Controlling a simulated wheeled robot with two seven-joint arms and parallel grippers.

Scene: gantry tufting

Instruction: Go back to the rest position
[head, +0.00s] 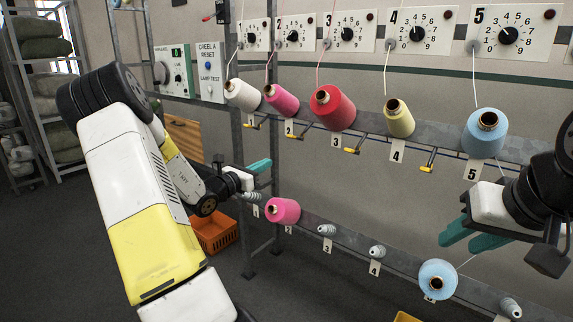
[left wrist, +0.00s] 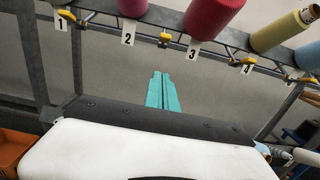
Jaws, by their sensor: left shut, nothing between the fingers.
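My left gripper (head: 259,168) is at the end of my white and yellow arm, in front of the creel frame, above the lower rail. Its teal fingers lie together in the left wrist view (left wrist: 160,90), shut and empty, with bare wall behind them. My right gripper (head: 474,236) comes in from the right edge, above the lower blue cone (head: 437,280). Its two teal fingers look spread apart, and I see nothing between them. A thin thread runs from that cone up toward the right gripper; where it ends is unclear.
The upper rail (head: 370,127) carries several cones, including a red cone (head: 332,108) and a blue cone (head: 486,132). An orange crate (head: 214,234) stands on the floor behind my left arm.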

